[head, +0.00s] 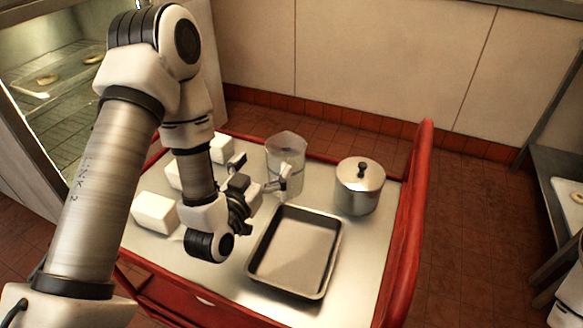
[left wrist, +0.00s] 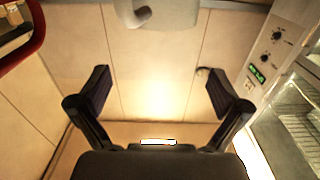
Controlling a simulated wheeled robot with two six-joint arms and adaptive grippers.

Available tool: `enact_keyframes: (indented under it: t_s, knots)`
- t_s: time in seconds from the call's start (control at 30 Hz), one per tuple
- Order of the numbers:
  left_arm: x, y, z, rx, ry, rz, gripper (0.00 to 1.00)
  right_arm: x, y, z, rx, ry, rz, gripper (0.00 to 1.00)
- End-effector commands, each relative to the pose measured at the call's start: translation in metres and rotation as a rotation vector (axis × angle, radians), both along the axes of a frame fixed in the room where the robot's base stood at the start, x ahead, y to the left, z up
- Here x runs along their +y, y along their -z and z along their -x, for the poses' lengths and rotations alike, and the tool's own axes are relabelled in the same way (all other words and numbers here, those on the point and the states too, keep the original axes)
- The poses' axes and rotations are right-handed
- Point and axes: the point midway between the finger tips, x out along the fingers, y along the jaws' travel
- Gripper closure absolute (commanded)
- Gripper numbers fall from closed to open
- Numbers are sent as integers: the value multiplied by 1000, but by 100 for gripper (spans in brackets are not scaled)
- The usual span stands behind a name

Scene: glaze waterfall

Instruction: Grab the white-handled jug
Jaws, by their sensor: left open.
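The clear jug (head: 287,147) stands upright near the back of the red cart's metal top in the head view. My left gripper (head: 263,168) is open and empty at the near side of the jug, its fingers spread and partly covering it. The jug's handle is not clearly seen there. In the left wrist view, a pale rounded body with a curved handle, likely the jug (left wrist: 178,10), is cut off by the top edge. It lies beyond the open fingertips of my left gripper (left wrist: 158,80). My right gripper is not in view.
A lidded metal pot (head: 360,190) stands right of the jug. An empty metal tray (head: 318,290) lies in front. Several white blocks, one at the near left (head: 155,212), sit at the left. The cart's red rail (head: 420,180) rises at the right.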

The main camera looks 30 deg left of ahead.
Motion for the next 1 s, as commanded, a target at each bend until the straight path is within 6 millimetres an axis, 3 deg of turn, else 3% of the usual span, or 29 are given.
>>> enact_keyframes:
  t_s: [0.03, 0.27, 0.47, 0.73, 0.97, 1.0]
  knots:
    - [0, 20, 0, 3, 1, 0, 0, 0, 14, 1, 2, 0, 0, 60]
    - [0, 69, 0, 3, 1, -1, 0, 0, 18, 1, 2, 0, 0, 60]
    - [1, 66, -22, -4, 1, -2, 0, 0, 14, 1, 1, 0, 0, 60]
    - [4, 67, -70, -2, 1, -1, 0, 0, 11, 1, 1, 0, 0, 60]
    - [4, 68, -75, 1, 1, 0, 0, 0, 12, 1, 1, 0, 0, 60]
    - [4, 68, -75, 1, 1, 0, 7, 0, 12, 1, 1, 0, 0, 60]
